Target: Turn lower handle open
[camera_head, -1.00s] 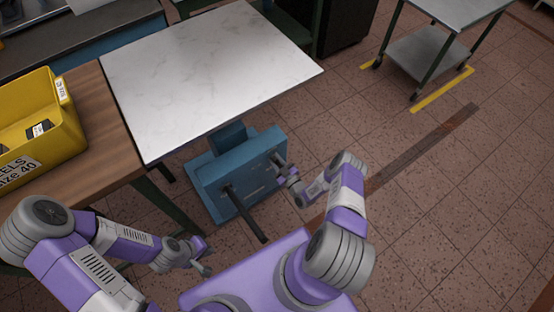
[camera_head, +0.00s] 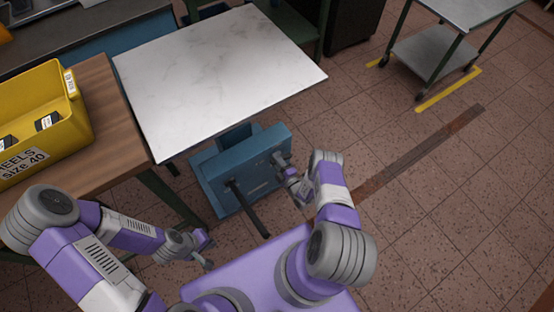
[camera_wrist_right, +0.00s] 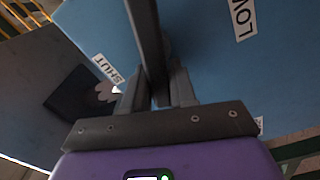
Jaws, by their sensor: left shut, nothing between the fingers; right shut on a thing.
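A blue machine box (camera_head: 250,165) stands low beneath the edge of the marble-topped table. A long dark lever (camera_head: 247,208) sticks out from its left side toward me. At its right side my right gripper (camera_head: 281,164) is shut on a dark bar handle. In the right wrist view, the bar (camera_wrist_right: 148,40) runs between the fingers (camera_wrist_right: 158,90) in front of a blue panel with a SHUT label (camera_wrist_right: 107,68) and a partly cut-off label starting LOW (camera_wrist_right: 242,18). The handle's far end is out of view. My left gripper (camera_head: 207,256) is shut and empty, left of the box.
The marble table (camera_head: 220,75) overhangs behind the box. A wooden bench (camera_head: 110,135) with a yellow crate (camera_head: 85,120) stands at the left. A grey trolley (camera_head: 435,55) is far right. The tiled floor right of my right arm is clear.

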